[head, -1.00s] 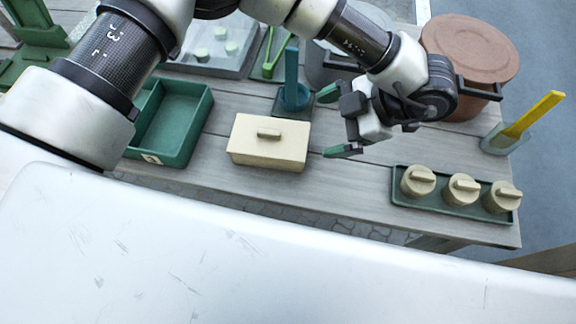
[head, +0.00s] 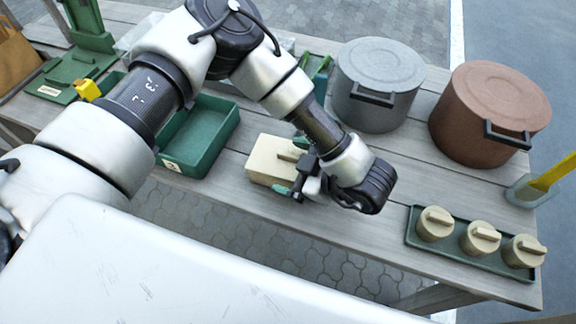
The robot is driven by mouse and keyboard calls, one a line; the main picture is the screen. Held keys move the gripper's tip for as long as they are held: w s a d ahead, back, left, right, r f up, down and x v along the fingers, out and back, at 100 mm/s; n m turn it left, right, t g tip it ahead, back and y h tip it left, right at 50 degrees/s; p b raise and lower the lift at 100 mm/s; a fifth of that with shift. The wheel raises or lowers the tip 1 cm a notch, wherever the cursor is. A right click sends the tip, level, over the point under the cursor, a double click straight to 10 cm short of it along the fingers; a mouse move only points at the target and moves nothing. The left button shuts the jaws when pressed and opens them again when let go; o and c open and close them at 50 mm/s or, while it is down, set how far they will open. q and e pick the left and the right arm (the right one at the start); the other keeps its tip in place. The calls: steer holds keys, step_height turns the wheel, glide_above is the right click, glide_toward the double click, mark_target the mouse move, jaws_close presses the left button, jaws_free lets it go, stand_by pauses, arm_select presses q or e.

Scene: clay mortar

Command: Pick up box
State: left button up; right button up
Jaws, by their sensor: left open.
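A cream box (head: 266,160) with a handle on its lid sits on the grey wooden table, right of a green tray. My left gripper (head: 299,168) is open at the box's right end, with its green-tipped fingers pointing left toward the box. The gripper and forearm cover the box's right part and some of its handle. I cannot tell whether the fingers touch the box. My right gripper is not in view.
A green open tray (head: 206,140) stands left of the box. A grey lidded pot (head: 378,85) and a brown pot (head: 488,112) stand behind. A green tray (head: 412,232) with cream lidded jars (head: 435,224) is at the right. A yellow stick in a holder (head: 553,175) stands beyond.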

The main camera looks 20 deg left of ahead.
arm_select(q)
steer(key=shift+w+a+f, duration=0.1)
steer(key=shift+a+f, duration=0.15)
steer(key=shift+a, duration=0.15)
steer(key=c, duration=1.2)
steer(key=shift+r, duration=0.1)
